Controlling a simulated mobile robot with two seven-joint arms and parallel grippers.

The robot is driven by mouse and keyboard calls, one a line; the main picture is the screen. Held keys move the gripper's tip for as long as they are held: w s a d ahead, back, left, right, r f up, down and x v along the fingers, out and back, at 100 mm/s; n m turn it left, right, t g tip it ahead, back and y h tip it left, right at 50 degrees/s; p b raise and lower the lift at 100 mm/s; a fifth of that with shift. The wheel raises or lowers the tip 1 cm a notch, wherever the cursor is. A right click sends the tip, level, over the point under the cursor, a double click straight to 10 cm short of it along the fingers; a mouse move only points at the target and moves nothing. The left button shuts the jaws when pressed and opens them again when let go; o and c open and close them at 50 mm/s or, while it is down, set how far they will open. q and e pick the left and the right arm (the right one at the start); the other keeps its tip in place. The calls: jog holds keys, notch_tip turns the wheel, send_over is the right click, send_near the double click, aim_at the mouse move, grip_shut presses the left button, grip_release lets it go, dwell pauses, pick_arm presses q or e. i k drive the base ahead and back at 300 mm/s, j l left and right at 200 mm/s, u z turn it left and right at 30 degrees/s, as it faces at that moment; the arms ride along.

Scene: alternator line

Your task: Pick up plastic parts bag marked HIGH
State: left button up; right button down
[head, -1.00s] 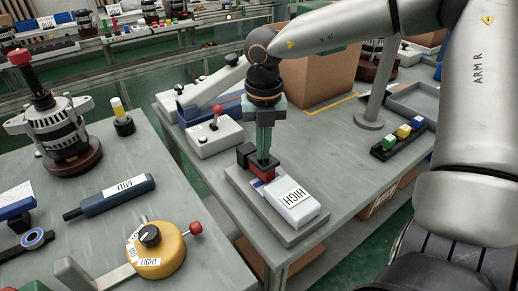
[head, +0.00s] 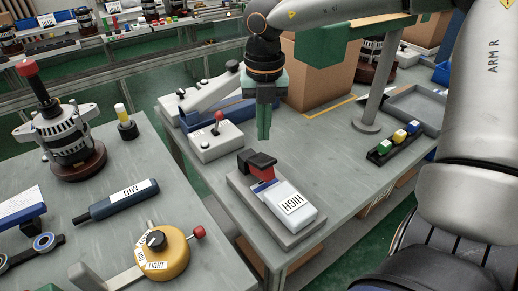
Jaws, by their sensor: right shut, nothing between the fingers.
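The plastic parts bag marked HIGH (head: 290,204) is a white packet with a blue edge. It lies on a grey plate-like base (head: 262,222) near the front corner of the right table. A red and black block (head: 259,165) sits at the bag's far end, touching or very close to it. My right gripper (head: 263,136) points down above the table, beyond the block and apart from the bag. Its green fingers are shut with nothing between them. My left gripper is not in view.
A grey control box with a red-knobbed lever (head: 215,142) stands left of my right gripper. A cardboard box (head: 322,70) and a grey post (head: 375,95) stand behind. A black rack with coloured blocks (head: 394,147) is to the right. The left table (head: 120,245) holds an alternator (head: 66,140).

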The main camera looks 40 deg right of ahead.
aim_at(292, 209)
jog(key=k, duration=1)
